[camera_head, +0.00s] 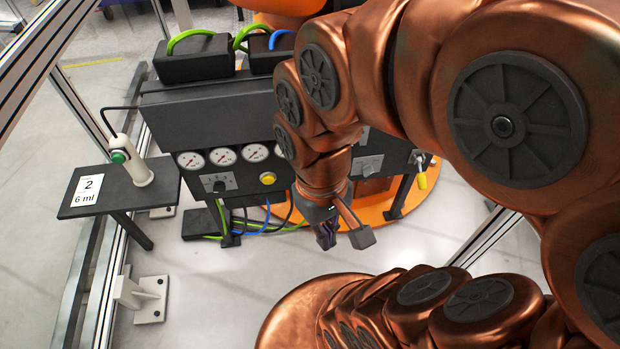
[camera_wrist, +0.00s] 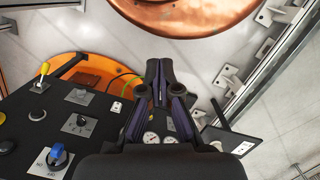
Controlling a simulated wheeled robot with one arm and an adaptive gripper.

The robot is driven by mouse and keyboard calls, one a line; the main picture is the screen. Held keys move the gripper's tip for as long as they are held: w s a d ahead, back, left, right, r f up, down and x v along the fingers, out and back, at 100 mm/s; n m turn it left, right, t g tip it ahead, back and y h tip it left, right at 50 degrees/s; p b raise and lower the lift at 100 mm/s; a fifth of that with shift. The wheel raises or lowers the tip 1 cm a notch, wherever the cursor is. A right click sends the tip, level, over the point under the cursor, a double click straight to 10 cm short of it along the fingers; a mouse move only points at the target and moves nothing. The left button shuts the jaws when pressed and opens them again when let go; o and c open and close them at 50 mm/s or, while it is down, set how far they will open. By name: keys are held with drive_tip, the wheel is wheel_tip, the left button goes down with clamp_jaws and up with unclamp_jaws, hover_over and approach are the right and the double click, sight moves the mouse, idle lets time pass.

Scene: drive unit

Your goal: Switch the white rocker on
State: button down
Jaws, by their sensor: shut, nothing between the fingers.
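A small white piece with a dark spot, which looks like the white rocker (camera_wrist: 116,107), sits on the dark control panel (camera_wrist: 95,150) in the wrist view, left of my fingers. It is too small to tell which way it is tipped. I cannot make it out in the head view, where my arm covers part of the panel (camera_head: 245,108). My gripper (camera_wrist: 159,70) is shut and empty, its fingertips together and apart from the rocker. In the head view my gripper (camera_head: 326,238) hangs in front of the panel, pointing down.
The panel also carries gauges (camera_head: 222,156), a yellow button (camera_head: 267,178), a yellow-handled lever (camera_head: 421,178) and a blue knob (camera_wrist: 57,155). A side shelf (camera_head: 135,200) with a green-button post (camera_head: 130,160) stands left. Open floor lies in front.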

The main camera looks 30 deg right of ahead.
drive_tip(key=shift+f, duration=0.1)
drive_tip(key=w+a+f+m+g+y+b, duration=0.1)
drive_tip(key=w+a+f+m+y+b, duration=0.25)
drive_tip(key=f+m, duration=0.25)
drive_tip(key=w+a+f+m+y+b, duration=0.2)
drive_tip(key=w+f+m+y+b, duration=0.1)
drive_tip(key=w+f+m+b, duration=0.2)
drive_tip(key=w+d+f+m+t+y+b, duration=0.4)
drive_tip(key=w+f+m+y+b, duration=0.2)
drive_tip(key=w+f+m, duration=0.45)
drive_tip(key=w+d+f+m+t+b, duration=0.3)
drive_tip(key=w+d+f+m+t, duration=0.1)
drive_tip(key=d+m, duration=0.25)
drive_tip(key=w+d+f+m+t+b, duration=0.2)
drive_tip(key=w+d+f+m+t, duration=0.15)
drive_tip(key=d+m, duration=0.35)
drive_tip(key=s+d+f+m+t+h+b, duration=0.2)
drive_tip(key=d+f+m+t+h+b, duration=0.3)
drive_tip(key=d+f+m, duration=1)
drive_tip(key=shift+d+f+m+t+h, duration=0.45)
drive_tip(key=shift+t+h, duration=0.2)
drive_tip(key=shift+t, duration=0.3)
